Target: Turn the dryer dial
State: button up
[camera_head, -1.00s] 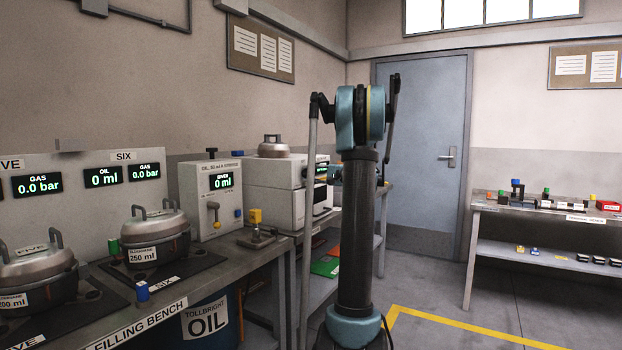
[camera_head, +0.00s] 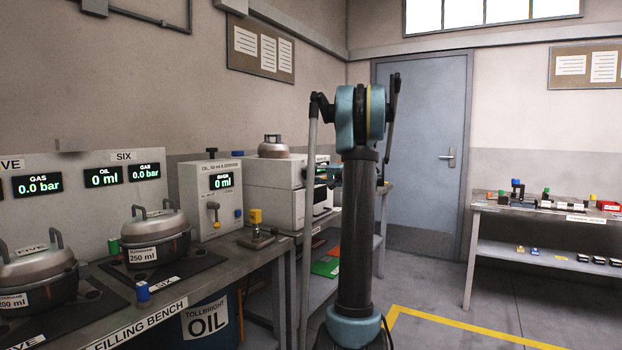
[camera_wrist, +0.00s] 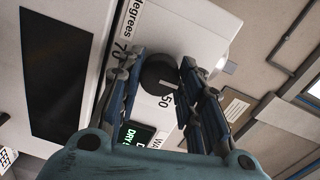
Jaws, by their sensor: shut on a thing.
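The dryer dial (camera_wrist: 158,74) is a round black knob with a white line, on a white panel in the wrist view. The white line is on the side of the "50" marking; "70" and "degrees" are printed to the left. My gripper (camera_wrist: 160,66) has one finger on each side of the dial and is shut on it. The white dryer (camera_head: 276,208) stands beyond the filling bench in the head view, with a lidded pot on top. There my gripper (camera_head: 328,173) is at its front, partly hidden by my arm. A green "DRY" display (camera_wrist: 137,134) is partly covered by my gripper.
The filling bench (camera_head: 140,323) at left holds lidded pots (camera_head: 155,240) and a dispenser (camera_head: 211,203). A side table (camera_head: 545,213) with small parts stands at right. The floor between it and my arm is open, with a yellow line.

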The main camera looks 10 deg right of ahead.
jog(key=o, duration=0.9)
jog(key=shift+s+a+f, duration=0.1)
jog(key=shift+f, duration=0.15)
jog(key=shift+o, duration=0.9)
jog(key=shift+r, duration=0.1)
jog(key=v, duration=1.2)
jog(key=shift+a, duration=0.1)
